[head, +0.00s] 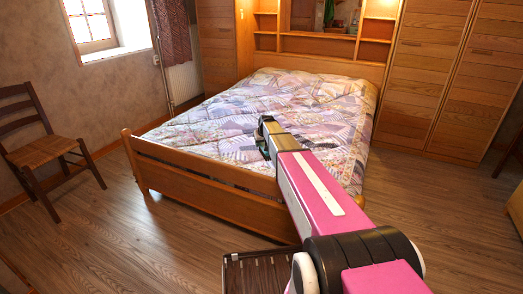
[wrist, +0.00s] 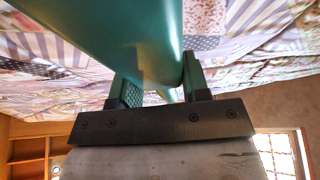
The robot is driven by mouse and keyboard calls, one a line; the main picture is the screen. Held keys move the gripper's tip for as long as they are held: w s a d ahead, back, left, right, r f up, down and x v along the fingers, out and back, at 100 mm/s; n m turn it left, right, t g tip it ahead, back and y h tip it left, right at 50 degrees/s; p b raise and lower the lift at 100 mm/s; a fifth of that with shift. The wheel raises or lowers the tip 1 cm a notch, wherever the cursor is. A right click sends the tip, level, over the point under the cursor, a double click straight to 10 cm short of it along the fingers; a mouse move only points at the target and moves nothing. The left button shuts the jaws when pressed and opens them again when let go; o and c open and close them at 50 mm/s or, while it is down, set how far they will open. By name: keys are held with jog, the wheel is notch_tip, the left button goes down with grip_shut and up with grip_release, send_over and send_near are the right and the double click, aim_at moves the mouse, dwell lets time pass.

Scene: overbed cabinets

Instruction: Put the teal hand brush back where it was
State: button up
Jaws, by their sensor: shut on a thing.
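The teal hand brush (wrist: 130,35) fills much of the upper part of the wrist view, seen very close. Its narrower end lies between the two fingers of my gripper (wrist: 160,88), which is shut on it. In the head view my gripper (head: 263,136) is at the far end of my pink arm, in front of the patchwork quilt on the bed (head: 290,95). The brush is small and mostly hidden there. I cannot tell whether it touches the quilt.
The bed's wooden footboard (head: 205,172) stands below my arm. A wooden chair (head: 42,145) stands at the left. Tall wooden cabinets (head: 425,75) and a shelved headboard (head: 318,46) line the back. Wooden floor (head: 110,220) is clear between chair and bed.

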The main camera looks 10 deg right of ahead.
jog(key=shift+f, duration=2)
jog(key=o, duration=1)
jog(key=shift+f, duration=0.15)
jog(key=shift+c, duration=0.2)
jog(key=v, duration=1.2)
jog(key=shift+s, duration=0.2)
jog(key=s+f+g, duration=0.1)
jog(key=s+f, duration=0.1)
jog(key=s, duration=0.5)
jog(key=s+f, duration=0.2)
jog(key=s, duration=0.5)
jog(key=s+f+m+g, duration=0.1)
jog(key=s+f, duration=0.1)
jog(key=s, duration=0.6)
jog(key=shift+g+h, duration=0.3)
jog(key=s+f+m+g, duration=0.1)
jog(key=s+f+g, duration=0.1)
jog(key=s, duration=1.3)
jog(key=shift+s+f, duration=0.3)
jog(key=shift+s, duration=0.05)
